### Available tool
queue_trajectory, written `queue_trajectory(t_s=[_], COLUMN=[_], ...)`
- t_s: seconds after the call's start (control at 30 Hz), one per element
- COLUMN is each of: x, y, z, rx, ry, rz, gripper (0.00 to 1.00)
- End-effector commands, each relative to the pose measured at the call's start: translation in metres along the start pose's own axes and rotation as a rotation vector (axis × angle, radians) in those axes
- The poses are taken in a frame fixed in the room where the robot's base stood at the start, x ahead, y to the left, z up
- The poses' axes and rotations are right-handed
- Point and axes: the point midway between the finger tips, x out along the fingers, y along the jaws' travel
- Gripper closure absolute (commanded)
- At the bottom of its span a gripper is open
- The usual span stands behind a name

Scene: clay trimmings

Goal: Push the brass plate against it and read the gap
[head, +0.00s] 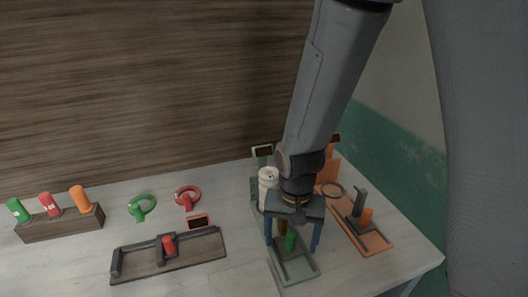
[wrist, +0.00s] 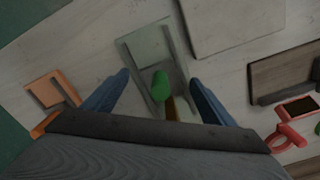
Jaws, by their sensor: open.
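My gripper (head: 292,243) is open above a green fixture (head: 302,272) on the table. A green cylinder (head: 291,240) stands in the fixture between my fingers. The wrist view also shows the green cylinder (wrist: 160,85) between my open fingers (wrist: 160,78), with neither finger visibly touching it. A brownish-gold piece, apparently the brass plate (wrist: 173,107), is right beside the cylinder on the near side, partly hidden by my gripper's body. Whether plate and cylinder touch, I cannot tell. The fixture's flat end (wrist: 148,45) is bare.
An orange fixture (head: 377,243) with an orange cylinder (head: 366,216) stands to the right. A wooden fixture (head: 200,250) with a red cylinder (head: 168,244) lies left. A white cylinder (head: 267,184) stands close behind my gripper. A peg block (head: 62,226) is far left.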

Motion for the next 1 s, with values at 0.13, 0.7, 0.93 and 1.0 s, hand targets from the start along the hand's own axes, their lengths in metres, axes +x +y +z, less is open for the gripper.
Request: queue_trajectory(t_s=[0.13, 0.7, 0.93, 1.0], x=[-0.003, -0.062, -0.071, -0.07], y=[0.0, 0.0, 0.0, 0.0], z=[0.0, 0.001, 0.0, 0.0], rx=[0.0, 0.0, 0.0, 0.0], ry=[0.0, 0.0, 0.0, 0.0], rz=[0.0, 0.0, 0.0, 0.0], gripper=[0.22, 0.22, 0.22, 0.22])
